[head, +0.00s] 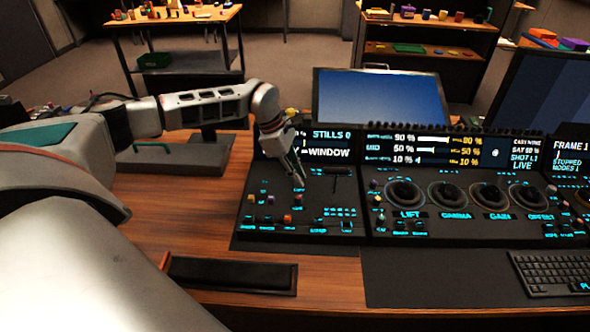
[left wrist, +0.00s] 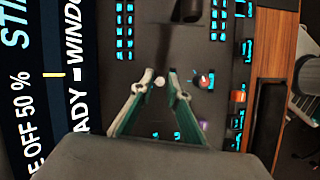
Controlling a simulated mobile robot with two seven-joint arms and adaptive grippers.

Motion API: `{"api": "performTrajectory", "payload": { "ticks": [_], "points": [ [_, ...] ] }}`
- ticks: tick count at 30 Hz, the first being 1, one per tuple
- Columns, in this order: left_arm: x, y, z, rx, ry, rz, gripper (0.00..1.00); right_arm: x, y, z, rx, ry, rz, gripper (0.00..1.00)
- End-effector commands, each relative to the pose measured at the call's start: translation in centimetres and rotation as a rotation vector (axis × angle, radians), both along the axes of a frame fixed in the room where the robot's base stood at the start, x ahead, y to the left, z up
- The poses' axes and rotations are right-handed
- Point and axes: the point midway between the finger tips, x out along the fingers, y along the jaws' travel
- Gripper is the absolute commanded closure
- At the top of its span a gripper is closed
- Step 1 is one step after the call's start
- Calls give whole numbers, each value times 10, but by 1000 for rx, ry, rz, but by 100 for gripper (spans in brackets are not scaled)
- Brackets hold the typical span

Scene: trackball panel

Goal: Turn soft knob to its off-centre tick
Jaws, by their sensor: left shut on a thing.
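My left gripper (head: 299,184) reaches down onto the left panel (head: 345,196) in the head view. In the left wrist view its two fingertips (left wrist: 164,78) stand on either side of a small pale knob (left wrist: 159,81) and are shut on it. I take this for the soft knob; its label and ticks cannot be read, and the fingers hide it in the head view. A small red knob (left wrist: 205,79) stands just beside the gripper, towards me. My right gripper is in neither view.
An orange knob (left wrist: 238,96) and a purple knob (left wrist: 203,125) are near the gripper. A display (head: 330,142) stands behind the panel, reading "STILLS" and "WINDOW". Several trackballs (head: 405,194) lie to the right. A black padded rest (head: 232,275) lies in front.

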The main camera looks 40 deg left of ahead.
Motion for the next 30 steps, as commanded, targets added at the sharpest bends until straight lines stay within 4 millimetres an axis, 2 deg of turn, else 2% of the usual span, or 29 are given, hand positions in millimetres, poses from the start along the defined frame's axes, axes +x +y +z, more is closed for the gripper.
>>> {"api": "performTrajectory", "payload": {
  "ticks": [2,15,21,30],
  "points": [
    [-2,-1,5,0,0,68,100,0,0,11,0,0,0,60],
    [-4,-2,1,0,4,460,100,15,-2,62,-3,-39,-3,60],
    [-4,-3,0,1,3,586,100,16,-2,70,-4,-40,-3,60],
    [-5,-3,-1,0,5,688,100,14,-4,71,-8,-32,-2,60]
  ]
}}
